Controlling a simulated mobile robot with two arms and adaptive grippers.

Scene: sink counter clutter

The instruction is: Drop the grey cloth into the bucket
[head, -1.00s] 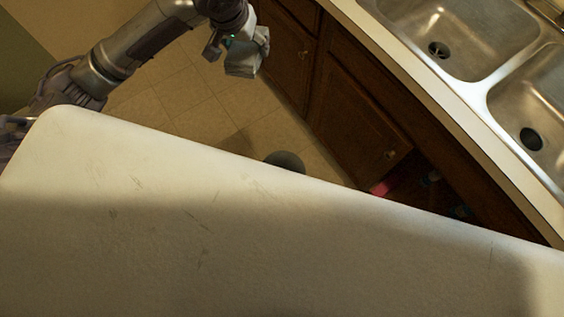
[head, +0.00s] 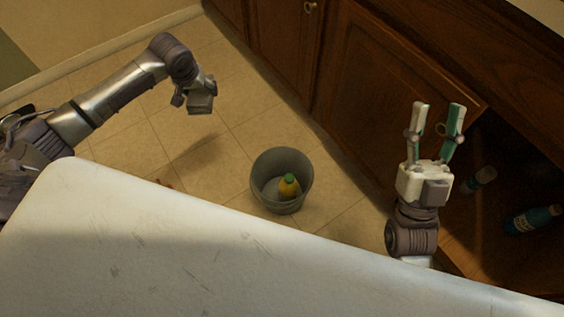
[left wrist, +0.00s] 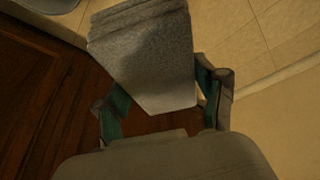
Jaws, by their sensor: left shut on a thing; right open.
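My left gripper (head: 189,98) is shut on the grey cloth (head: 202,102), in the air over the tiled floor. In the left wrist view the folded cloth (left wrist: 145,55) sits between the fingers of the left gripper (left wrist: 163,103). The grey bucket (head: 266,200) stands upright on the floor, right of and nearer than the cloth in the head view. Inside it is a yellow bottle with a green cap (head: 289,186). Part of a grey round thing, seemingly the bucket (left wrist: 45,4), shows at the top left of the wrist view. My right gripper (head: 437,118) is open and empty, right of the bucket.
A white tabletop (head: 180,250) fills the front. Brown cabinet doors (head: 360,90) stand behind the bucket. At the right, an open cabinet holds a teal bottle (head: 532,219) and another small bottle (head: 480,179). The floor between cloth and bucket looks clear.

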